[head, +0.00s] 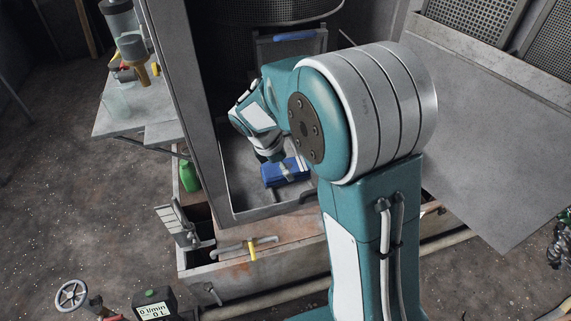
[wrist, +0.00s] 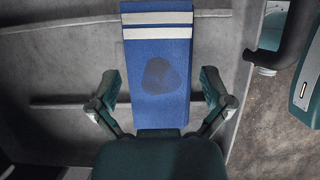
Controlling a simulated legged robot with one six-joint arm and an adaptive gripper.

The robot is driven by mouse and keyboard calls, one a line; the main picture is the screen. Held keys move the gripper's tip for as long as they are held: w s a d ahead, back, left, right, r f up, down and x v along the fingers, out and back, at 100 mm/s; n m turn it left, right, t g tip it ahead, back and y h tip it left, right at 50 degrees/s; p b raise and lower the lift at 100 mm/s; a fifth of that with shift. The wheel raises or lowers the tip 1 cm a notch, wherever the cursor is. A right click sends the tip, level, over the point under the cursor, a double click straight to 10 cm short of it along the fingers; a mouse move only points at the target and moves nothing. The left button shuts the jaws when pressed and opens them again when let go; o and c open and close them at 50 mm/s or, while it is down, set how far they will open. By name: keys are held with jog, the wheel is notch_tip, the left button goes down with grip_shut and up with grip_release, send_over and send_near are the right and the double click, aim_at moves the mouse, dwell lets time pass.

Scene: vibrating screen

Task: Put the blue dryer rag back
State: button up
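The blue rag (wrist: 158,50) has two white stripes at one end and a dark round patch in its middle. It lies folded in a grey metal trough, where the head view shows it (head: 285,174) partly behind my arm. My gripper (wrist: 160,82) is open, with one finger on each side of the rag. The fingers look apart from its edges; whether they touch the surface below cannot be told. In the head view, my gripper (head: 277,156) is just above the rag, its fingers mostly hidden.
A blue item (head: 295,36) lies on a metal frame at the back. A green container (head: 189,177) and a yellow-handled valve (head: 252,250) are nearby. A sloping metal plate (head: 490,130) is at right.

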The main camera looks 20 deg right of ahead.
jog(key=shift+a, duration=0.15)
jog(key=v, duration=1.2)
jog(key=s+d+r+m+t+y, duration=0.2)
jog(key=s+m, duration=0.7)
jog(key=s, duration=0.1)
jog(key=s+d+r+m+t+y, duration=0.2)
jog(key=s+m+t, duration=0.1)
jog(key=s+m, duration=0.6)
jog(key=shift+s+d+r+t, duration=0.3)
jog(key=shift+s+r, duration=0.05)
jog(key=shift+s, duration=0.65)
